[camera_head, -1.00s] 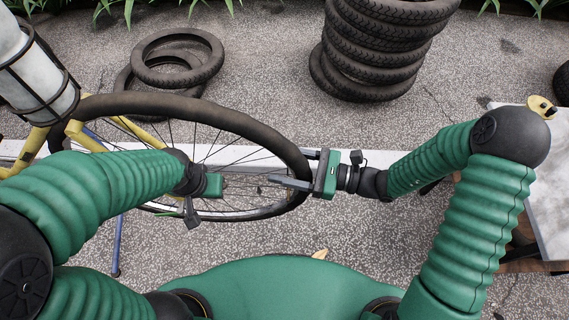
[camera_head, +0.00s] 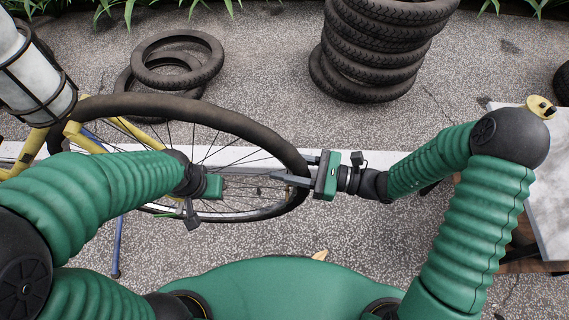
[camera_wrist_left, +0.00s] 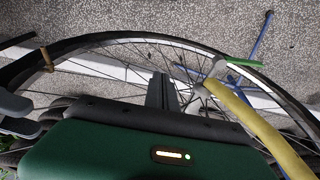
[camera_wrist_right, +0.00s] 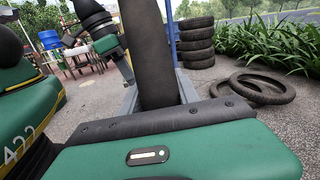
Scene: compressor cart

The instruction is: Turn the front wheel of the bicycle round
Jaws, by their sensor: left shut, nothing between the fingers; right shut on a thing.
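The bicycle's front wheel (camera_head: 235,120), with a dark tyre and thin spokes, stands before me in the head view. My right gripper (camera_head: 297,175) is at its right edge, shut on the tyre. In the right wrist view the tyre (camera_wrist_right: 150,45) rises between the two fingers (camera_wrist_right: 158,95). My left gripper (camera_head: 215,187) is by the spokes, left of the wheel's middle, its fingers largely hidden there. In the left wrist view its fingers (camera_wrist_left: 163,92) are together and empty, near the hub (camera_wrist_left: 203,88). The yellow frame (camera_head: 85,135) joins from the left.
A tall tyre stack (camera_head: 375,50) stands behind to the right, and loose tyres (camera_head: 180,58) lie behind the wheel. A white caged cylinder (camera_head: 35,75) is at the upper left. A pale tabletop (camera_head: 540,200) is at the right edge. Blue stand legs (camera_head: 118,245) reach the ground.

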